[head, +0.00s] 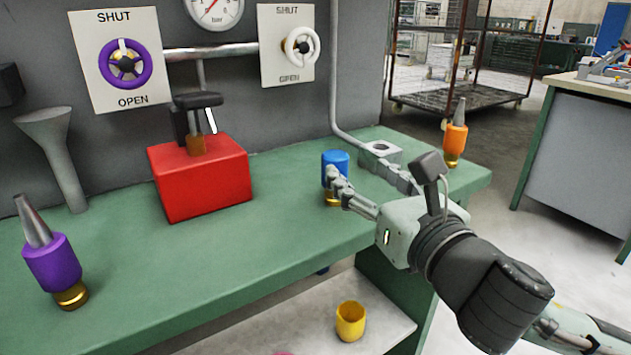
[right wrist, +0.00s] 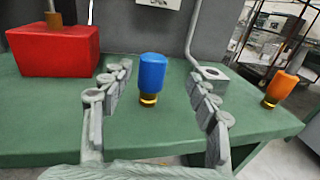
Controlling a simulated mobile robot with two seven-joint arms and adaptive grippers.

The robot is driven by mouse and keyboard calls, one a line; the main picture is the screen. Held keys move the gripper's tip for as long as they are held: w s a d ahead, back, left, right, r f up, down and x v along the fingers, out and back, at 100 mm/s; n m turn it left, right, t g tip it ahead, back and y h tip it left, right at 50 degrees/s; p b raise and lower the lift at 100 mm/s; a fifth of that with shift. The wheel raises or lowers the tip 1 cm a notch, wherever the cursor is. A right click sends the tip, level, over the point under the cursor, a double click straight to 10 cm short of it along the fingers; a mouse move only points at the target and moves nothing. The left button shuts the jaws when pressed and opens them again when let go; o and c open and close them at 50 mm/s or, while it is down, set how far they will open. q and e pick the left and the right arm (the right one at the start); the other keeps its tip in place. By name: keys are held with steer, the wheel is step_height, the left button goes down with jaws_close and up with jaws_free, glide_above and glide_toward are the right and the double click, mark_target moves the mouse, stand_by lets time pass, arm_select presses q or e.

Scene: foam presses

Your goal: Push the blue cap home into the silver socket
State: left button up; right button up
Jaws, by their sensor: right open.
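The blue cap (head: 335,160) stands upright on the green bench, with a gold-coloured lower end. It also shows in the right wrist view (right wrist: 152,72), between the fingers but beyond the palm, with visible gaps at both sides. The silver socket (head: 381,150) is a square block with a round hole in its top, on the bench to the right of the cap. It shows in the right wrist view (right wrist: 215,73) behind the right finger. My right gripper (head: 360,174) is open and empty, its fingers spread around the cap. In the head view one finger partly hides the cap. My left gripper is not in view.
A red block with a lever (head: 200,176) stands left of the cap. A purple bottle-like piece (head: 52,264) and an orange one (head: 455,140) stand at the bench's ends. A yellow cup (head: 351,321) sits on the lower shelf. A grey pipe (head: 335,80) runs down behind the socket.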

mark_target(341, 161)
steer(key=shift+n, duration=0.4)
steer(key=x, duration=0.7)
steer(key=shift+w+a, duration=0.1)
steer(key=shift+a, duration=0.45)
steer(key=shift+c, duration=0.3)
jaws_close()
